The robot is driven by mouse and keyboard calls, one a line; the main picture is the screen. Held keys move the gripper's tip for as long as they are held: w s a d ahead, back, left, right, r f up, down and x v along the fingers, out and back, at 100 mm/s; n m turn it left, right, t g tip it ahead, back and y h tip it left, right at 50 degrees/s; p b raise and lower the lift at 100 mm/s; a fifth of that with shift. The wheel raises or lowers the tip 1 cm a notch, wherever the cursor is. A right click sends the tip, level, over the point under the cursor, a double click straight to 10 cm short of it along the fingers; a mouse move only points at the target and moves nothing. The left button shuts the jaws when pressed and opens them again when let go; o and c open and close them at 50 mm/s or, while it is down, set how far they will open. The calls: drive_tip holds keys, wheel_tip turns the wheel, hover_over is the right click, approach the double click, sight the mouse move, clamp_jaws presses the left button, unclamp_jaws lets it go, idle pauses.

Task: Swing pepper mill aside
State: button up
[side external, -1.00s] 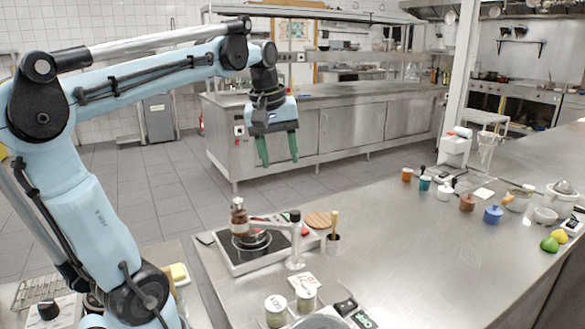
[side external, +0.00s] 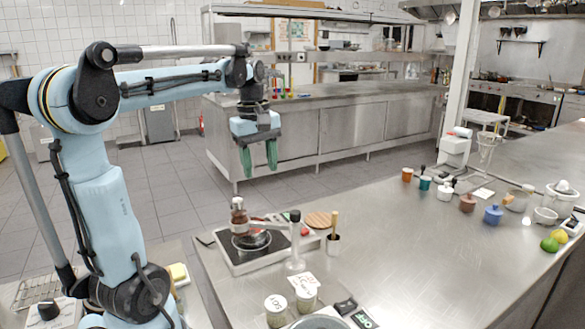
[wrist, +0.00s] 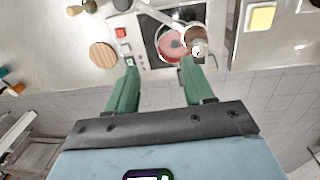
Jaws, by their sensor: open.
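The pepper mill (side external: 239,218), brown with a pale metallic band, stands upright at the cooktop, over or beside the pan; I cannot tell which. It also shows in the wrist view (wrist: 196,42), close to the right fingertip. A white post (side external: 295,245) with a black cap stands right of it, and a thin arm reaches from the post toward the mill. Whether they join is unclear. My gripper (side external: 259,160) has green fingers and hangs empty above and behind the mill. In the wrist view my gripper (wrist: 159,67) is open, its fingers wide apart.
A round wooden board (side external: 318,219) and a small pot with a wooden handle (side external: 333,243) stand to the right. The middle of the steel counter (side external: 420,250) is clear.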

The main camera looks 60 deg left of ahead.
wheel_tip(320, 180, up, 8)
drive_tip(key=shift+s, duration=0.3)
idle(0.5)
drive_tip(key=shift+c, duration=0.2)
drive_tip(key=shift+f, duration=0.1)
drive_tip(key=shift+c, duration=1.1)
drive_tip(key=shift+w+a+f, duration=0.1)
drive_tip(key=shift+w+f, duration=0.1)
drive_tip(key=shift+w, duration=0.05)
drive_tip(key=shift+c, duration=1.3)
drive_tip(key=shift+w+a+f+n+g, duration=0.35)
drive_tip(key=shift+w+f+g, duration=0.1)
drive_tip(key=shift+w+g, duration=0.1)
drive_tip(key=shift+w+a+f+n+g, duration=0.2)
drive_tip(key=shift+w+f+n+g, duration=0.15)
drive_tip(key=shift+w+f+g, duration=0.15)
clamp_jaws()
drive_tip(key=w+a+f+n+g+y, duration=0.1)
drive_tip(key=w+f+n+g, duration=0.3)
drive_tip(key=f, duration=0.1)
drive_tip(key=s+d+x, duration=0.1)
drive_tip(key=x, duration=1.2)
drive_tip(key=shift+s+d+r+n+g, duration=0.15)
drive_tip(key=shift+s+r+n+g, duration=0.15)
drive_tip(key=shift+s+g, duration=0.1)
